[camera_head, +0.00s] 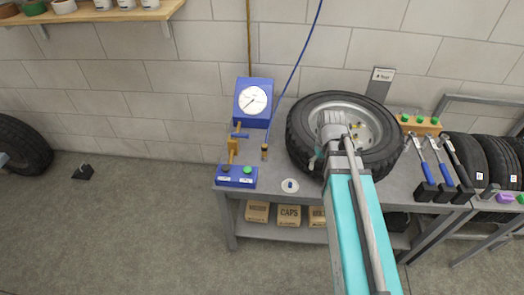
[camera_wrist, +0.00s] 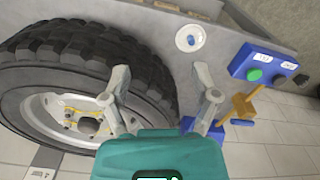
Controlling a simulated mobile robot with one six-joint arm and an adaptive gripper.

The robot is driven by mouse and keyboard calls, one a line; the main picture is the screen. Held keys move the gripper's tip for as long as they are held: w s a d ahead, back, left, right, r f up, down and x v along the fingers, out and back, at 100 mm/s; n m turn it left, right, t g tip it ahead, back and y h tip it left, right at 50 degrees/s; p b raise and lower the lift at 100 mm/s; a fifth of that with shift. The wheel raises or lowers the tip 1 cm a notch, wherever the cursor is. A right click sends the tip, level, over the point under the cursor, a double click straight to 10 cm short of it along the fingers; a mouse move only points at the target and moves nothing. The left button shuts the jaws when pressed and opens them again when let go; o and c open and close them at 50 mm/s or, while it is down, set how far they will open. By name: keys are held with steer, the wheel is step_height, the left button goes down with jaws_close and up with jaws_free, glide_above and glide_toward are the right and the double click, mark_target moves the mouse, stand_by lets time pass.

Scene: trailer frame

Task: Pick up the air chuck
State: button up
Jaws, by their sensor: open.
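A blue hose (camera_head: 296,65) hangs from above and ends in a small dark and brass-coloured fitting (camera_head: 265,152), which looks like the air chuck, beside the blue gauge box (camera_head: 253,102). I cannot clearly make out this fitting in the wrist view. A brass-coloured piece (camera_head: 232,150) is at a blue bracket left of it; a similar piece shows in the wrist view (camera_wrist: 244,104). My gripper (camera_wrist: 160,73) is open, its fingers spread with nothing between them. In the head view my arm reaches over the tyre (camera_head: 300,125), right of the hose end.
A blue box with green and dark buttons (camera_head: 237,181) sits at the bench's (camera_head: 275,208) left corner. A white disc with a blue part (camera_head: 290,186) lies on the bench. Blue-handled tools (camera_head: 427,170) stand at the right. The floor at left is mostly clear.

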steer(key=w+a+n, duration=0.7)
steer(key=w+a, duration=0.3)
steer(key=w, duration=0.3)
steer(key=n+b, duration=0.1)
steer(key=n, duration=0.5)
glide_above(265, 145)
steer(key=f, duration=0.1)
steer(key=shift+w+a+f, duration=0.15)
steer(key=shift+w+f, duration=0.05)
steer(key=shift+f+b, duration=0.2)
steer(key=shift+b, duration=0.1)
step_height(265, 145, down, 8)
steer(key=b, duration=0.8)
steer(key=shift+f, duration=0.15)
steer(key=shift+s+f+b, duration=0.2)
steer(key=shift+f+b, duration=2.4)
steer(key=shift+b, duration=0.15)
